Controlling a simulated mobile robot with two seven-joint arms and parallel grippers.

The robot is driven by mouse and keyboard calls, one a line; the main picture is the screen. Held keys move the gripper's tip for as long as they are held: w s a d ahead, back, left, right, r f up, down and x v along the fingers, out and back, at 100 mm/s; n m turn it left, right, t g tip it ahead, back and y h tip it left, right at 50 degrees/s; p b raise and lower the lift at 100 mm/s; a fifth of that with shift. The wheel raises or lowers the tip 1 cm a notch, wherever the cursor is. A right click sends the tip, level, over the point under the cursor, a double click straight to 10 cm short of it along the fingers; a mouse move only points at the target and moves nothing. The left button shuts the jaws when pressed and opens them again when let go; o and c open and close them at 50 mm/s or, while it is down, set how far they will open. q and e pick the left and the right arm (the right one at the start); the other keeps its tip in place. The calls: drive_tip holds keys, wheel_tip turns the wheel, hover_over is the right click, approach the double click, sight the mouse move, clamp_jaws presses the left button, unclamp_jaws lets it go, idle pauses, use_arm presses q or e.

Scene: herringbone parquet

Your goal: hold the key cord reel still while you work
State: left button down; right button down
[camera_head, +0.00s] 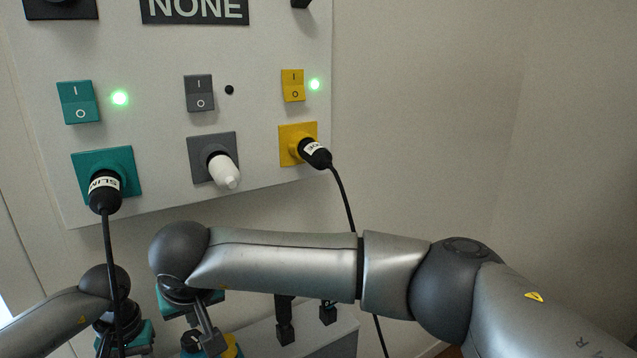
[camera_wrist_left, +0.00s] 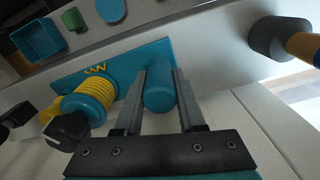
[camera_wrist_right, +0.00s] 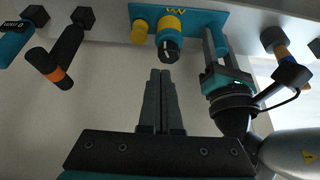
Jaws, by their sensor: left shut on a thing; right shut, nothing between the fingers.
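The key cord reel shows in the left wrist view as a ribbed yellow coil (camera_wrist_left: 88,98) on a teal plate (camera_wrist_left: 125,68). The plate has a teal post beside the coil (camera_wrist_left: 159,90). My left gripper (camera_wrist_left: 160,80) is shut on this post, one finger on each side. In the right wrist view the reel (camera_wrist_right: 170,30) has a dark end facing me, and my left gripper (camera_wrist_right: 214,40) holds the post to its right. My right gripper (camera_wrist_right: 160,75) is shut and empty, below the reel and apart from it. In the head view the right gripper (camera_head: 211,338) shows low, with the reel mostly hidden.
A panel (camera_head: 160,45) above carries switches and sockets with a teal-socket plug (camera_head: 104,190), a white plug (camera_head: 224,172) and a yellow-socket plug (camera_head: 315,153). Black cords hang close to my arms. Black-and-orange handled things (camera_wrist_right: 62,60) hang left of the reel.

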sight(186, 350)
wheel_tip(186, 350, down, 7)
idle(0.5)
drive_tip(key=shift+w+a+r, duration=0.15)
drive_tip(key=shift+w+a, duration=0.2)
drive_tip(key=shift+a, duration=0.2)
idle(0.9)
drive_tip(key=shift+s+a, duration=0.25)
drive_tip(key=shift+s, duration=0.05)
idle(0.3)
drive_tip(key=shift+s+a, duration=0.1)
drive_tip(key=shift+a, duration=0.05)
drive_tip(key=shift+s+a, duration=0.1)
drive_tip(key=shift+a, duration=0.1)
drive_tip(key=shift+a, duration=0.25)
idle(0.4)
drive_tip(key=shift+s, duration=0.15)
drive_tip(key=shift+s+d, duration=0.15)
drive_tip(key=shift+s, duration=0.1)
drive_tip(key=shift+r, duration=2.95)
